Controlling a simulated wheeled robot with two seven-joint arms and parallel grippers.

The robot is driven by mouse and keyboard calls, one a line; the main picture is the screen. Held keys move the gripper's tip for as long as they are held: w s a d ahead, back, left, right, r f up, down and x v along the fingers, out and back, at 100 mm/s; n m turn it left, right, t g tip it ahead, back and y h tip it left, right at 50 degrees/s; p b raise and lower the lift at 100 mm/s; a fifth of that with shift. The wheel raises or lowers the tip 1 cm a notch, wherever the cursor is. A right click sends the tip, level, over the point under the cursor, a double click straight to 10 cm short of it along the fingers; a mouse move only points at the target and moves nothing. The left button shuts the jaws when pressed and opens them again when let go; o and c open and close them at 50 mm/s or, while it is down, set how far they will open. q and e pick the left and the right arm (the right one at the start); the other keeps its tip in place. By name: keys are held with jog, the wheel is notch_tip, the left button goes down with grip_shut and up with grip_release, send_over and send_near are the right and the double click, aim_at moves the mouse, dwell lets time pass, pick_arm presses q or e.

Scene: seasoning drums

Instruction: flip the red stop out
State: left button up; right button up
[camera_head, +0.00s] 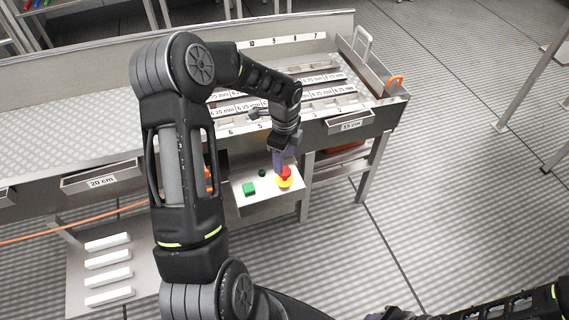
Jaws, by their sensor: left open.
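The red stop (286,172) is a small red button with a yellow base (285,183), on the right part of a grey control box (262,200) at the front of the metal bench. A green button (249,188) and a small dark knob (262,173) sit to its left on the same box. My left gripper (279,168) points down at the stop's left edge and is open; it partly covers the stop. I cannot tell whether it touches it. My right arm shows only at the bottom right, and its gripper (392,314) is cut by the frame edge.
The bench (120,110) carries labelled slots and strips behind the box. A drawer marked 15 cm (350,125) is to the right, one marked 20 cm (100,181) to the left. White bars (108,259) lie on a lower shelf.

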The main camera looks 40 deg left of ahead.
aim_at(285, 170)
pick_arm(q)
notch_tip(285, 170, up, 3)
jog(key=shift+r, duration=0.2)
jog(key=shift+w, duration=0.1)
dwell(0.4)
jog(key=w+d+f+n+t+h, duration=0.25)
jog(key=d+f+n, duration=0.25)
jog(key=d+n, duration=0.4)
jog(key=s+d+f+n+t+h+p, duration=0.1)
jog(key=s+d+f+n, duration=0.15)
jog(key=d, duration=0.25)
jog(key=s+d+f+n+p, duration=0.1)
jog(key=s+d+f+n, duration=0.1)
jog(key=d+f+n, duration=0.25)
jog(key=s+d+f+n+g, duration=0.1)
jog(key=s+d+f, duration=0.1)
jog(key=s+d, duration=0.3)
jog(key=s+d+f+g+p, duration=0.1)
jog(key=s+d, duration=0.5)
jog(key=s, duration=0.8)
jog(key=shift+d+f+n+g+h, duration=0.15)
jog(key=shift+f+n+g+h, duration=0.2)
jog(key=shift+f+n, duration=0.05)
